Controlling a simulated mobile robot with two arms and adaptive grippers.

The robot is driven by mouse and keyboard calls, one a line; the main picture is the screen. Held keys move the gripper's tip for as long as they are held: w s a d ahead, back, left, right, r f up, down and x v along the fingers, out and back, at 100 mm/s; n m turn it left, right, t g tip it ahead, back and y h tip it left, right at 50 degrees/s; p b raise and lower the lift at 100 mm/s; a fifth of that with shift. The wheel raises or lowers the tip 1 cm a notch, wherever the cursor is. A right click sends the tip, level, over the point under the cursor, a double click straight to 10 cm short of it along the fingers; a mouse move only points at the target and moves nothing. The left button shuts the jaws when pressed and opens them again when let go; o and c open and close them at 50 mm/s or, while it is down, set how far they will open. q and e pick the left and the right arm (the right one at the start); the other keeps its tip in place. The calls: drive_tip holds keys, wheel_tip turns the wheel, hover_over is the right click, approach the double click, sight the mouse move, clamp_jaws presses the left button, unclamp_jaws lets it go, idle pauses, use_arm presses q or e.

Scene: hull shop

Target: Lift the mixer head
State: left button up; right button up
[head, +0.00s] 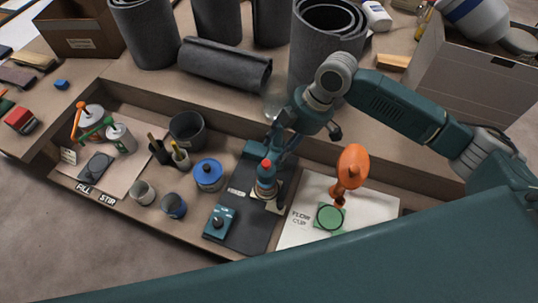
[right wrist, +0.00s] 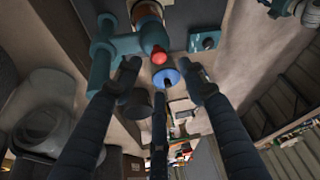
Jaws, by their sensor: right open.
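The mixer, with a teal column and head, stands on a dark base plate (head: 249,228) in the tray. A red knob (head: 267,164) tops the mixer head, and a cup-like part shows below it. My right gripper (head: 281,143) is close behind the mixer head, partly overlapping its column. In the right wrist view, my right gripper (right wrist: 163,72) has its fingers spread, with nothing seen held between them. The mixer's teal arm (right wrist: 122,46) and red knob (right wrist: 159,57) show just beyond the fingertips; contact cannot be told. My left gripper is not in view.
A teal control box (head: 219,222) and a blue-lidded can (head: 209,174) stand left of the mixer. An orange tool (head: 352,168) stands right, by a green pad on a white sheet (head: 380,209). The tray's rim (head: 230,119) runs behind the mixer.

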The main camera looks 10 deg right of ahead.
sight(267, 162)
drive_tip(key=x, duration=0.7)
drive_tip(key=shift+p, duration=0.4)
drive_tip(key=shift+a+f, duration=0.15)
drive_tip(key=shift+f, duration=0.25)
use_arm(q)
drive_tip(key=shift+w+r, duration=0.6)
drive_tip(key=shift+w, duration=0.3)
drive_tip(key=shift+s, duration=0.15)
use_arm(e)
drive_tip(key=shift+w, duration=0.1)
drive_tip(key=shift+c, duration=0.5)
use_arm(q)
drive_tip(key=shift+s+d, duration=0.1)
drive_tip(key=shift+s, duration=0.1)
use_arm(e)
clamp_jaws()
